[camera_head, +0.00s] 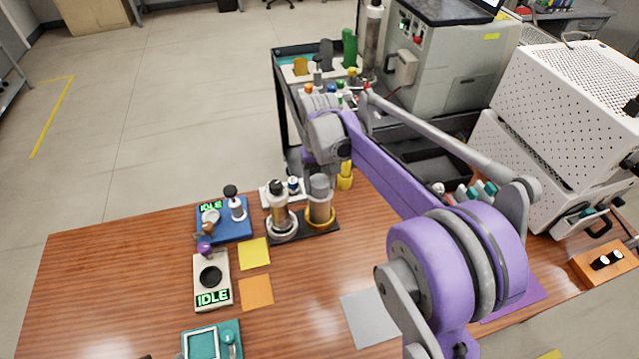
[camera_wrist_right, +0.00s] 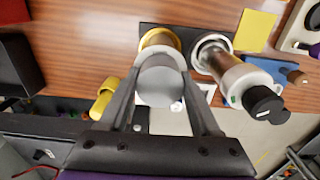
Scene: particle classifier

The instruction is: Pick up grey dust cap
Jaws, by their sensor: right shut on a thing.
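The grey dust cap (camera_wrist_right: 162,84) is a rounded grey cylinder. It sits at the top of an upright cylinder with a yellow ring base, and it also shows in the head view (camera_head: 319,186). My right gripper (camera_wrist_right: 163,72) is shut on the grey cap, with one finger on each side of it. In the head view the wrist hides part of the gripper. I cannot tell whether the cap is clear of the cylinder below. My left gripper is not in view.
A second cylinder (camera_head: 279,207) with a black top and a pale ring base stands close to the left on the same dark base plate (camera_head: 330,227). A yellow cylinder (camera_head: 345,177) is just behind. Yellow (camera_head: 254,253) and orange (camera_head: 256,292) squares lie on the wooden table.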

